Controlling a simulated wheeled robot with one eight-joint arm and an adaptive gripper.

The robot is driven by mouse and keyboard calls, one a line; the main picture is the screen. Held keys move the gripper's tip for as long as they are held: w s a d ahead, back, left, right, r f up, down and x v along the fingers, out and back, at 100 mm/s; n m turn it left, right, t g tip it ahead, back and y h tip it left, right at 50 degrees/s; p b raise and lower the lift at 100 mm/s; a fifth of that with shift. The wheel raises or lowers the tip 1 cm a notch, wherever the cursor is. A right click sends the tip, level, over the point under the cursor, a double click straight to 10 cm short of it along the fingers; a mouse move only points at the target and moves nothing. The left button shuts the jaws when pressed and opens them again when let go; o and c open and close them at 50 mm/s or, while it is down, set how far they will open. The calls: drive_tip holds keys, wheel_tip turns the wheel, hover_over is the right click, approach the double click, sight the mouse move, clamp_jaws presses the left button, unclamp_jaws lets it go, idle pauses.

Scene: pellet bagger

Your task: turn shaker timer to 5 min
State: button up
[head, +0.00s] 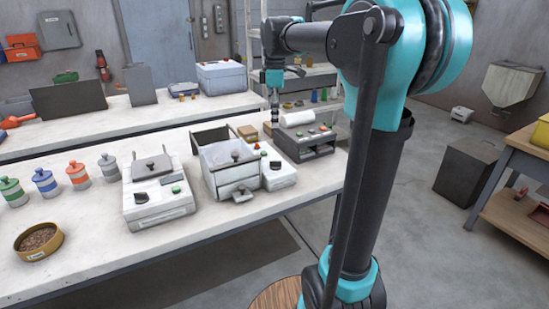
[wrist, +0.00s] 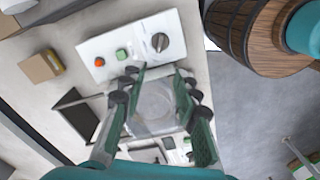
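The shaker is the white machine (head: 228,178) in the middle of the front bench, with an open-topped bin and a control panel (head: 284,177) along its right side. In the wrist view, the panel (wrist: 120,50) carries an orange-red button (wrist: 99,61), a green button (wrist: 122,54) and a round timer knob (wrist: 160,42) with a dark grip bar. Its scale is too small to read. My gripper (wrist: 157,75) is open and empty, its two fingers apart over the shaker. The knob lies beyond the fingertips in the picture, with no visible contact. The head view shows my gripper (head: 274,118) from farther off.
A white machine (head: 158,200) with a dial stands left of the shaker. A dark machine (head: 303,148) with a white roll stands right of it. Brown boxes (wrist: 40,66) lie behind. Several colored jars (head: 78,176) and a pellet bowl (head: 38,242) stand at left.

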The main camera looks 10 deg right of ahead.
sight(275, 161)
wheel_tip(275, 161, down, 16)
drive_tip(key=shift+r, duration=0.2)
idle(0.4)
clamp_jaws()
